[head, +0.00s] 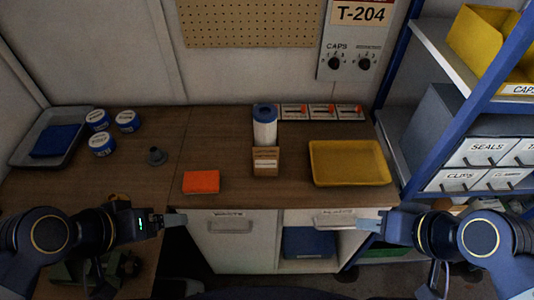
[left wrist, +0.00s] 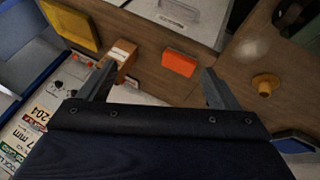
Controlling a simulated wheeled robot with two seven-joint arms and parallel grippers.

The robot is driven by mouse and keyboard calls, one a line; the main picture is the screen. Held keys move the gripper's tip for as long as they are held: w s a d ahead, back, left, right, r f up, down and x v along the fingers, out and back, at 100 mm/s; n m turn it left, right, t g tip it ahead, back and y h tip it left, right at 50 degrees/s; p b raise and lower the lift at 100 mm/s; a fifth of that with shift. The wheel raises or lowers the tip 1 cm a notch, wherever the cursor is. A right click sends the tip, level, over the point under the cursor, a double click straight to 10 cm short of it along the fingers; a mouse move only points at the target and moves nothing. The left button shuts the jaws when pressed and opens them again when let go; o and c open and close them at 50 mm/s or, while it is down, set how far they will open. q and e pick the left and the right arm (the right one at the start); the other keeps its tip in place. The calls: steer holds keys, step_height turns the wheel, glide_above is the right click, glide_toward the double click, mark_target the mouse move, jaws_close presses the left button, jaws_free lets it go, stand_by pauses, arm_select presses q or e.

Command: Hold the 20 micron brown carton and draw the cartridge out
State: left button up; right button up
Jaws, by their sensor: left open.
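The brown carton (head: 265,163) with a white label stands upright near the middle of the worktop; the label is too small to read. A white cartridge with a blue end cap (head: 265,120) rises upright from it, its lower part hidden by the carton. The carton also shows in the left wrist view (left wrist: 125,50), near the left finger in the picture. My left gripper (head: 177,219) is open and empty at the front edge, left of the carton; its spread fingers show in the left wrist view (left wrist: 157,88). My right gripper (head: 369,223) is at the front right, apart from the carton.
An orange block (head: 201,182) lies left of the carton. A yellow tray (head: 317,170) is to its right. Blue-framed shelving (head: 440,140) bounds the right.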

arm_select(q)
steer(key=w, duration=0.1)
steer(key=n+g+h+b, duration=0.5)
steer(key=n+h+b, duration=0.2)
steer(key=n+b, duration=0.35)
glide_toward(262, 161)
steer(key=s+a, duration=0.3)
steer(key=a, duration=0.1)
steer(key=w+f+n+h, duration=0.1)
steer(key=w+f, duration=0.1)
steer(key=w+d+f+n+h+b, duration=0.1)
steer(key=w+f+n, duration=0.1)
steer(key=f, duration=0.1)
steer(key=w+d+f+n+h, duration=0.1)
steer(key=w+f+n, duration=0.1)
steer(key=w, duration=0.1)
steer(key=shift+d+f+g+b, duration=0.25)
steer(key=shift+g+b, duration=0.05)
steer(key=shift+w+d+f+n+h, duration=0.15)
steer(key=shift+d+f+n+h, duration=0.1)
steer(key=shift+d+f+h, duration=0.1)
steer(key=b+x, duration=0.2)
steer(key=x, duration=0.5)
steer(key=shift+d+b, duration=0.35)
steer(key=shift+x, duration=0.85)
steer(key=shift+f, duration=0.1)
steer(key=shift+c, duration=0.3)
steer(key=c, duration=0.6)
